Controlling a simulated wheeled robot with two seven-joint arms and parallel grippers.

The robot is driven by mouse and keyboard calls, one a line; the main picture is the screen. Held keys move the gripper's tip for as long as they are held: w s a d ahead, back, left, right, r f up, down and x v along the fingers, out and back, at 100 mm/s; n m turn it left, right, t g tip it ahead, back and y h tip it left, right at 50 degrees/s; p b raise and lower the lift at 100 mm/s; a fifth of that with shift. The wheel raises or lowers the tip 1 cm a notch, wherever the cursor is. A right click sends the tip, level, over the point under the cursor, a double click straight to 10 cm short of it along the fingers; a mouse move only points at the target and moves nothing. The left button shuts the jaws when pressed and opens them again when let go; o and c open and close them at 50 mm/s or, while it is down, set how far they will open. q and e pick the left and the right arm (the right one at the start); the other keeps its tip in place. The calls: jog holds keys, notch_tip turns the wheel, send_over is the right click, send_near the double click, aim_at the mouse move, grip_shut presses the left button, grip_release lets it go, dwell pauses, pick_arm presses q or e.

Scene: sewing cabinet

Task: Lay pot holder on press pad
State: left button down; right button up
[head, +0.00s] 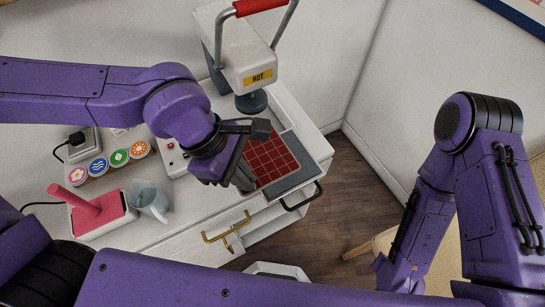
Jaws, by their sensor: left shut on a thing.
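The pot holder (271,161) is a red square with a pale grid, in the middle of the head view. The press pad (308,170) is a grey plate with a black handle at its front; its grey shows along the right and front sides of the pot holder. My left gripper (246,175) is shut on the pot holder at its left side, and hides that edge. The pot holder appears flat over the pad, but I cannot tell whether it touches it. My right gripper is out of view; only my right arm shows at the right.
A white heat press with a red lever and HOT label (258,77) stands behind the pad. A drawer with brass handle (226,226) is below.

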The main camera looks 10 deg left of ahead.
aim_at(267, 162)
pick_arm(q)
jog(key=p, duration=0.1)
jog(key=w+d+f+p, duration=0.1)
jog(key=shift+w+d+p, duration=0.2)
jog(key=shift+w+p, duration=0.1)
jog(key=shift+p, duration=0.1)
jog(key=w+d+f, duration=0.1)
jog(key=f, duration=0.1)
jog(key=w+d+f, duration=0.1)
jog(key=w+f, duration=0.1)
jog(key=w+d+f, duration=0.1)
jog(key=f, duration=0.1)
jog(key=shift+w+f+b, duration=0.15)
jog(key=shift+w+b, duration=0.05)
jog(key=shift+b, duration=0.2)
notch_tip(267, 162, down, 2)
jog(key=shift+s+a+f, duration=0.1)
jog(key=shift+f, duration=0.4)
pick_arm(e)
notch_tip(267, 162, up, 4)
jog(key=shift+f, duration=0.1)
pick_arm(q)
jog(key=shift+f, duration=0.1)
jog(key=c, duration=1.3)
grip_release()
